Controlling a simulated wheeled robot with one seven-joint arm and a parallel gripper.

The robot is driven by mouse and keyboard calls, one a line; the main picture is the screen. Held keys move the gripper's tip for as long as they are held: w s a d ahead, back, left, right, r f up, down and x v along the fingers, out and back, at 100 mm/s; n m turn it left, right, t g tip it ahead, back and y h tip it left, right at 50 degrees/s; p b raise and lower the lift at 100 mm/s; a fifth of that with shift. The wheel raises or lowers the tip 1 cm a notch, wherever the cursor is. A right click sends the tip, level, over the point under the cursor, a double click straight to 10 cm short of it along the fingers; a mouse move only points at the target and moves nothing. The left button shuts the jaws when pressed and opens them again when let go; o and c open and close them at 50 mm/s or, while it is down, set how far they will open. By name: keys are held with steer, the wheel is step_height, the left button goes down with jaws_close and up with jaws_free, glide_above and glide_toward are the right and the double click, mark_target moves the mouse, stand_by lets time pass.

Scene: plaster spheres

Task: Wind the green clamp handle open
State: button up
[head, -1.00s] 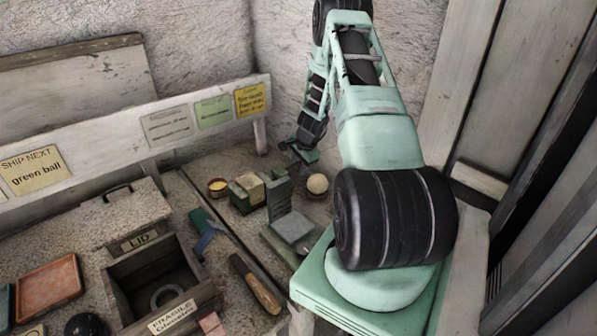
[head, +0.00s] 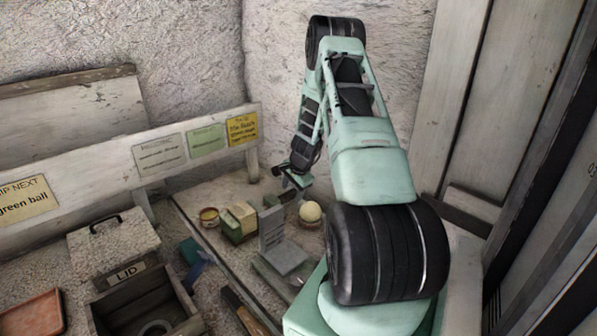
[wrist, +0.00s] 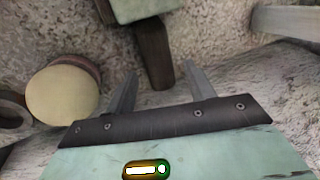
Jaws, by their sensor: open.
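My gripper (head: 290,183) is at the back of the bench, above and just left of a pale ball in the head view. In the wrist view my gripper (wrist: 162,72) is open, with nothing between its fingers. A pale green block (wrist: 140,8) with a dark brown bar (wrist: 153,55) shows at the top edge there. The bar lies beyond the fingertips, between their lines; I cannot tell whether this is the clamp handle. A grey upright plate (head: 271,229) and grey block (head: 285,258) stand in front of my gripper in the head view. No handle shows clearly there.
The pale ball (head: 310,211) rests in a round holder, and it also shows in the wrist view (wrist: 65,93). A green-and-cream box (head: 238,222) and yellow-topped pot (head: 209,217) stand left.

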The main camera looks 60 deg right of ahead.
steer(key=b+v, duration=0.2)
steer(key=v, duration=1.3)
steer(key=shift+r, duration=0.35)
steer(key=shift+s, duration=0.1)
steer(key=w+a+r+n+y, duration=0.15)
steer(key=a+n, duration=0.25)
steer(key=a, duration=0.8)
steer(key=w+a+r+n+g+y, duration=0.1)
steer(key=w+a+r+n, duration=0.2)
steer(key=a, duration=0.8)
steer(key=w+a+n+y, duration=0.1)
steer(key=w+a+n, duration=0.3)
steer(key=a, duration=0.8)
steer(key=s+a+r+n+g, duration=0.2)
steer(key=s+a+n, duration=1.2)
steer(key=s+a, duration=0.4)
steer(key=a+h, duration=0.1)
steer(key=a, duration=0.2)
steer(key=shift+a+g, duration=0.3)
steer(key=shift+g, duration=0.1)
steer(key=s+n, duration=0.1)
steer(key=s, duration=0.1)
steer(key=s+a+n, duration=0.1)
steer(key=s, duration=0.1)
steer(key=s+n, duration=0.2)
steer(key=shift+s+a+f+h, duration=0.2)
steer(key=shift+s+a+h, duration=0.15)
steer(key=shift+s, duration=0.05)
steer(key=shift+c, duration=0.3)
